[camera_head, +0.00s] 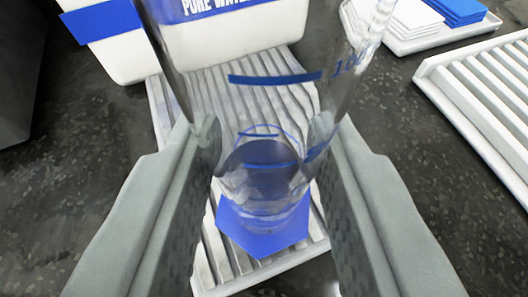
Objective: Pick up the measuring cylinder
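The measuring cylinder (270,120) is clear with blue graduation marks and stands between the two fingers of my gripper (265,140) in the head camera view. Its top runs out of the picture at the upper edge. Its lower end sits over a blue hexagonal base (262,238) on a ribbed white rack. The finger pads lie close against both sides of the glass. Whether they press on it or leave a small gap, I cannot tell.
White containers with blue labels (225,35) stand just behind the cylinder. The ribbed white rack (165,112) lies beneath it. At the upper right is a white tray (447,38) with white and blue pieces. Another ribbed rack (480,95) is at the right. Dark speckled counter (75,165) shows bare at left.

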